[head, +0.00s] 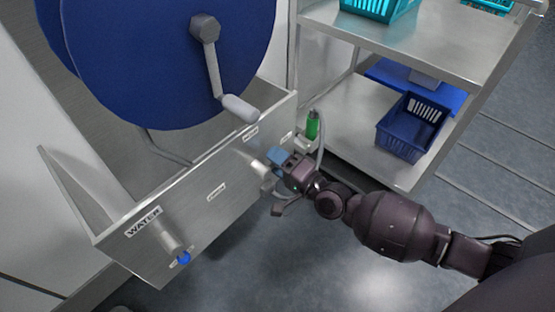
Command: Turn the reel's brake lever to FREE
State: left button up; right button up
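The reel (150,60) is a large blue drum with a grey crank and a pale handle at the upper left. Below it is a metal front panel (190,200) with small white labels. A rounded silver fitting (256,162), perhaps the brake lever's mount, stands out near the panel's right part; a lever arm is not clearly seen. My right gripper (270,170) is right at this fitting, beside or touching it. A light blue piece shows at its upper side. Its fingers are partly hidden and small, so their opening is unclear. My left gripper is out of view.
A pipe with a blue tip (183,258) sticks out by the WATER label (143,221). A green-bodied fitting (313,125) with a grey hose stands right of the panel. A metal shelf (350,150) with a dark blue basket (410,128) is at the right. The floor in front is clear.

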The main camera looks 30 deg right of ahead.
dwell(0.3)
pick_arm(q)
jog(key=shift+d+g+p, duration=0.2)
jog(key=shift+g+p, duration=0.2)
jog(key=shift+p, duration=0.4)
pick_arm(e)
jog(key=v, duration=1)
jog(key=shift+s+d, duration=0.15)
jog(key=shift+s, duration=0.25)
pick_arm(q)
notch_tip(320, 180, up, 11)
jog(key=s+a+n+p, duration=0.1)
jog(key=p, duration=1.9)
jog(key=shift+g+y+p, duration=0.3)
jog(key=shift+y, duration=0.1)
pick_arm(e)
jog(key=s+r+n+g+h, duration=0.2)
jog(key=s+r+n, duration=0.2)
jog(key=s, duration=0.5)
jog(key=s+r+n+g+h, duration=0.2)
jog(key=s+r+n, duration=0.2)
jog(key=s, duration=0.6)
jog(key=s+r+n+g+h, duration=0.2)
jog(key=s+r+n, duration=0.3)
jog(key=s, duration=0.5)
jog(key=shift+d+r+h, duration=0.3)
jog(key=shift+d+r, duration=0.05)
jog(key=shift+r, duration=0.55)
